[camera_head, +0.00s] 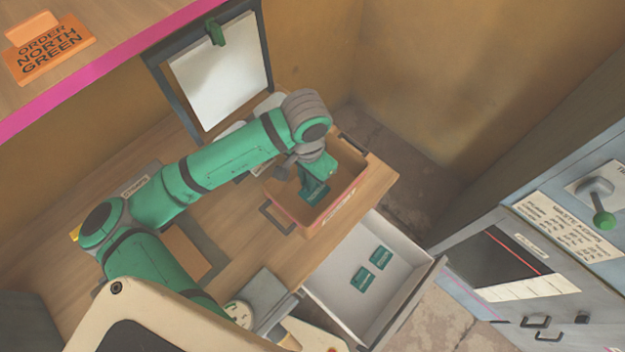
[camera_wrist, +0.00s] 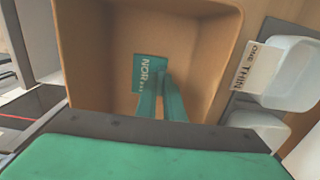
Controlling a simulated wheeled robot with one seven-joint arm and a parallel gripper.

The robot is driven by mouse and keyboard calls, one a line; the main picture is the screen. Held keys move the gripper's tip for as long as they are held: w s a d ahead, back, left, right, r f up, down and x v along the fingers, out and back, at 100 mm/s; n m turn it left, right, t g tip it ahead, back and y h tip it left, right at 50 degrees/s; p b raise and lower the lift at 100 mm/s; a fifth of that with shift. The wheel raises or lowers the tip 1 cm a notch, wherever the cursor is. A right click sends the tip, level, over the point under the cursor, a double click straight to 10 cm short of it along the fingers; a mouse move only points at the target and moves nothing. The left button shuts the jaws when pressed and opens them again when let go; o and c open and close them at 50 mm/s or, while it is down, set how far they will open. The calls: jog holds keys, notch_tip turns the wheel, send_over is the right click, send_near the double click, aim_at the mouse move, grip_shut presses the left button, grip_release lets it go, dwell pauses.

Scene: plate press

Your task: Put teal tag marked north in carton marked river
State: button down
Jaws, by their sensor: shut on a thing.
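A teal tag (camera_wrist: 148,72) with white letters beginning "NOR" shows between my green fingertips in the wrist view; the rest of its word is covered. My gripper (camera_wrist: 160,88) is shut on this tag and holds it inside the carton. The carton (camera_head: 290,211) is an orange-brown open box with a dark handle, on the wooden counter; its bare inner wall fills much of the wrist view (camera_wrist: 85,50). My gripper (camera_head: 314,186) reaches down into it in the head view. The carton's front label is too small to read. Whether the tag touches the floor I cannot tell.
An open white drawer (camera_head: 345,240) below the counter holds two more teal tags (camera_head: 380,257). White containers (camera_wrist: 290,75) stand beside the carton. A clipboard (camera_head: 220,75) stands behind my arm. An orange sign (camera_head: 48,52) reads "ORDER NORTH GREEN". A grey cabinet (camera_head: 490,225) is at right.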

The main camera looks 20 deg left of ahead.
jog(key=shift+w+d+f, duration=0.1)
jog(key=shift+d+f, duration=0.1)
jog(key=shift+d, duration=0.05)
jog(key=c, duration=1.9)
grip_release()
jog(key=shift+f, duration=0.1)
jog(key=shift+o, duration=0.2)
notch_tip(320, 180, up, 12)
